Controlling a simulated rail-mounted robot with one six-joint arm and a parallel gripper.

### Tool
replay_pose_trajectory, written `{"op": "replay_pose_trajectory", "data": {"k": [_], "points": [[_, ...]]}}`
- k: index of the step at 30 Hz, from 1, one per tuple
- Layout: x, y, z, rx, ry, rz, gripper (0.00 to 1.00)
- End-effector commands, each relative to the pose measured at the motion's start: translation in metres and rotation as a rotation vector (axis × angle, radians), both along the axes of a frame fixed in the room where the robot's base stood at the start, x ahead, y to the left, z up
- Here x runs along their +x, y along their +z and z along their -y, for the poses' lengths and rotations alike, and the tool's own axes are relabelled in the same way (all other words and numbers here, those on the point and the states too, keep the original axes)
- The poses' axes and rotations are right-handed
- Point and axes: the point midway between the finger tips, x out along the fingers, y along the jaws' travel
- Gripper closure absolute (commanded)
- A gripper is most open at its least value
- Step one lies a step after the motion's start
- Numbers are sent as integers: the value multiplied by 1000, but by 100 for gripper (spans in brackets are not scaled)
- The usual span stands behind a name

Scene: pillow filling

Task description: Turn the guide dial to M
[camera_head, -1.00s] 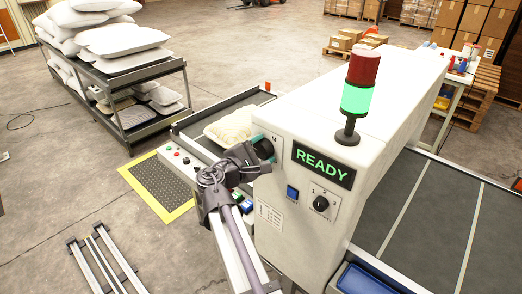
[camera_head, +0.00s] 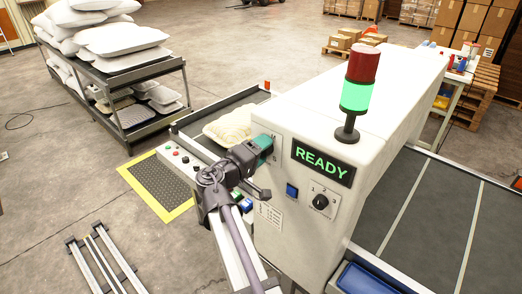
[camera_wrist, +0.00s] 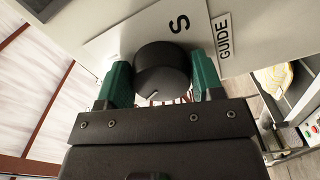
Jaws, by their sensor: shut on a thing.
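The guide dial (camera_wrist: 162,72) is a round black knob on the white machine's panel. In the wrist view it sits between the two green fingertips of my gripper (camera_wrist: 162,78), which is shut on it. A small pale mark shows on the dial's lower part. The letter S (camera_wrist: 179,23) is printed above and right of the dial, beside a GUIDE label (camera_wrist: 223,36). No M is readable in the wrist view, and I cannot tell which letter the mark faces. In the head view my gripper (camera_head: 264,146) covers most of the dial.
The white machine (camera_head: 322,214) carries a green READY display (camera_head: 322,162), a blue button (camera_head: 292,190) and another black knob (camera_head: 320,201) right of my gripper. A filled pillow (camera_head: 231,127) lies on the conveyor behind. A light tower (camera_head: 358,90) stands on top.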

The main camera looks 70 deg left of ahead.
Motion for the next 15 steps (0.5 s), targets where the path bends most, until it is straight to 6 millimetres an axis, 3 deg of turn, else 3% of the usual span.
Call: {"op": "replay_pose_trajectory", "data": {"k": [15], "points": [[-1, -3, -1, 429, -1, -229, 63]]}}
